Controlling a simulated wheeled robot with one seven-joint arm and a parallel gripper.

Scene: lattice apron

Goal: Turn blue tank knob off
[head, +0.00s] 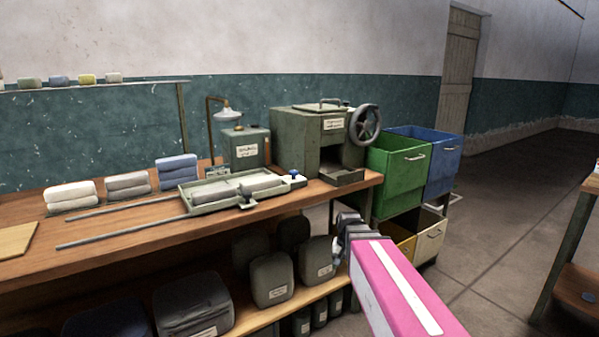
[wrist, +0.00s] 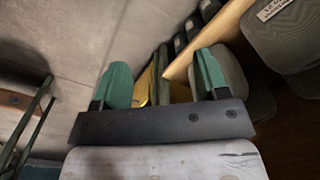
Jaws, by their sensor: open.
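A small blue knob (head: 293,174) sits at the right end of a shallow grey-green tray-like tank (head: 205,207) on the wooden bench. Its exact setting is too small to read. A darker knob (head: 247,201) is on the tank's front side. My gripper (head: 338,244) is in front of the bench's right end, below and to the right of the blue knob and apart from it. In the wrist view my gripper (wrist: 163,80) has its two green-padded fingers spread, with nothing held between them. The blue knob does not show in the wrist view.
The bench top (head: 130,243) holds folded towels, two rods and a green machine with a handwheel (head: 366,124). Green (head: 398,178) and blue (head: 440,170) bins stand to the right. Several dark containers fill the lower shelf (head: 290,316).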

